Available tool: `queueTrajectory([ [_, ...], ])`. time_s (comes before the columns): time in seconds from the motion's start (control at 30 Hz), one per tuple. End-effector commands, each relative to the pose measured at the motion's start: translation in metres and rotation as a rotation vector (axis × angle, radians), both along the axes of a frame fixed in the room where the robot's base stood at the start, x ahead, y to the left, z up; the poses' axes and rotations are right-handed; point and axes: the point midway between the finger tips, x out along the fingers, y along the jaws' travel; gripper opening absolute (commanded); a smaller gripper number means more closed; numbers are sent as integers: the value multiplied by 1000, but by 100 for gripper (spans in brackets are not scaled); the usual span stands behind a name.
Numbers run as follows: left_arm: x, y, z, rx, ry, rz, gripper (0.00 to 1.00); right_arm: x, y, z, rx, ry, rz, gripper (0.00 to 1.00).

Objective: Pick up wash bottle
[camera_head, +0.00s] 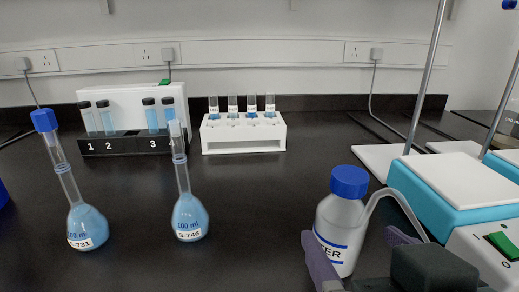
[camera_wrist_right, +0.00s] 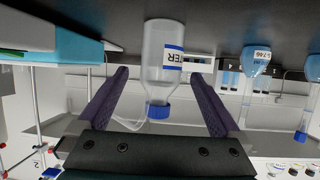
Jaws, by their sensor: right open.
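The wash bottle (camera_head: 342,222) stands upright on the dark bench in the head view, with a blue cap, a bent spout tube to the right and a label partly reading "ER". My right gripper (camera_head: 358,243) is open at the near side of the bottle, one finger to its left and one to its right. In the right wrist view, which is upside down, the bottle (camera_wrist_right: 163,52) shows between the two spread fingers (camera_wrist_right: 159,76). A visible gap remains on each side of it. My left gripper is not in view.
Two volumetric flasks of blue liquid, one capped (camera_head: 87,225) and one with a clear stopper (camera_head: 189,215), stand at left. A numbered vial rack (camera_head: 125,144) and a white rack (camera_head: 243,136) are behind. A teal-and-white device (camera_head: 455,190) is close right of the bottle.

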Motion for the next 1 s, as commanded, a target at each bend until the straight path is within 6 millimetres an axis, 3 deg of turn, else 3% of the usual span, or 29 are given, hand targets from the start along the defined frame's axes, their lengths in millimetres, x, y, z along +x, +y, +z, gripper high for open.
queueTrajectory([
  [0.33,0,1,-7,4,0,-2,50,42,0,-17,-1,-2,0,100],
  [0.67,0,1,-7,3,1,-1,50,47,0,-19,0,0,1,99],
  [1.0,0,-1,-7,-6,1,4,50,47,0,-19,0,0,1,61],
])
